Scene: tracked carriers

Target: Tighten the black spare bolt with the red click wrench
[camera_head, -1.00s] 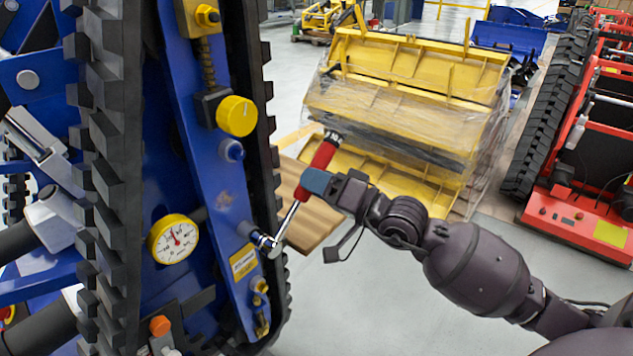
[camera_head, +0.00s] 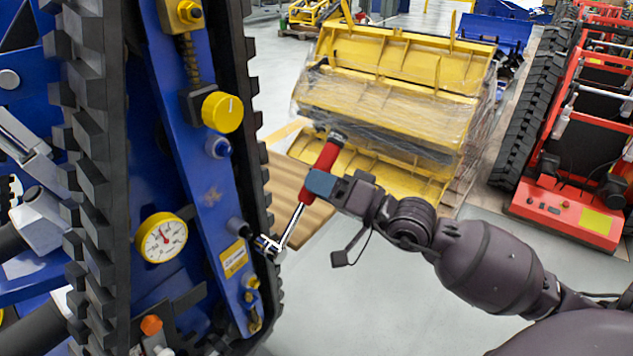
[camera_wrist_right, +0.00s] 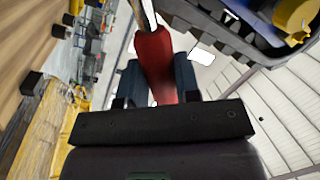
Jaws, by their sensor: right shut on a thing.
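The red click wrench (camera_head: 325,160) has a red handle and a bright steel shaft that slants down left to its head. My right gripper (camera_head: 319,184) is shut around the lower handle. The wrist view shows the red handle (camera_wrist_right: 154,55) between the two blue-grey fingers (camera_wrist_right: 157,80). The wrench head (camera_head: 269,247) is beside the right edge of the blue carrier panel, close to a dark round stub (camera_head: 237,228). I cannot tell whether they touch, or whether this stub is the black spare bolt. My left gripper is not in view.
The blue panel (camera_head: 205,190) carries a yellow knob (camera_head: 222,112), a dial gauge (camera_head: 162,238) and a yellow label (camera_head: 234,258). Black track (camera_head: 95,170) flanks it. A wrapped yellow attachment (camera_head: 395,100) stands behind, a red machine (camera_head: 565,210) at right. Grey floor between is clear.

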